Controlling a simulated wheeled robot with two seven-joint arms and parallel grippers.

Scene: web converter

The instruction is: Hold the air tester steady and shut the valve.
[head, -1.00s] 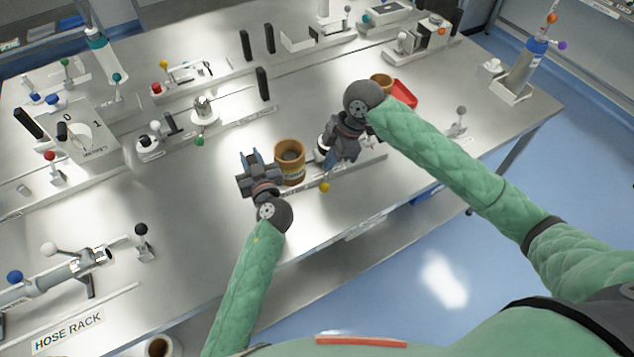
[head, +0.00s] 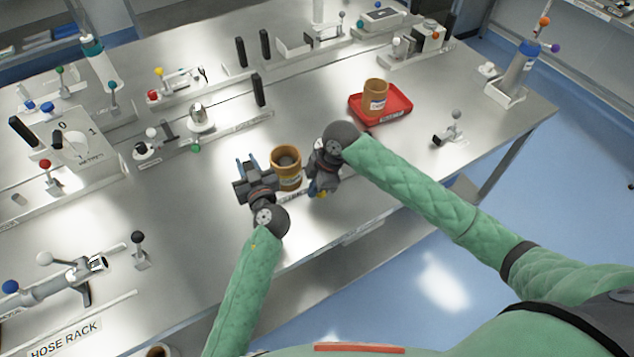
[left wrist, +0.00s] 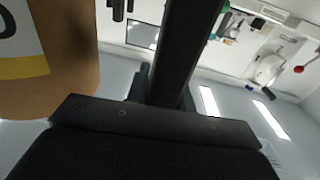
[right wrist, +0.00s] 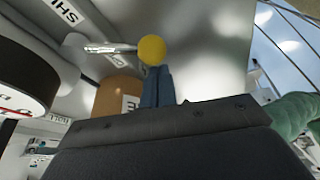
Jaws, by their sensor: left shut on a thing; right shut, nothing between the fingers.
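The air tester's low base strip (head: 292,194) lies near the table's front edge, mostly hidden by my grippers. My left gripper (head: 250,162) is shut on a dark upright bar (left wrist: 183,50), apparently the tester's handle. The tester's lever with a yellow ball (right wrist: 152,50) shows in the right wrist view on a silver rod; in the head view the ball (head: 322,194) is partly hidden. My right gripper (head: 317,186) is shut and empty, its blue fingertips (right wrist: 157,84) right by the yellow ball. I cannot tell whether they touch it. The valve's exact position is unclear.
A brown labelled jar (head: 286,165) stands between my grippers, close to the left one. A red tray (head: 400,104) holds another brown jar (head: 375,95). A small grey-knobbed fixture (head: 452,130) stands at right. Bare table lies left of my left gripper.

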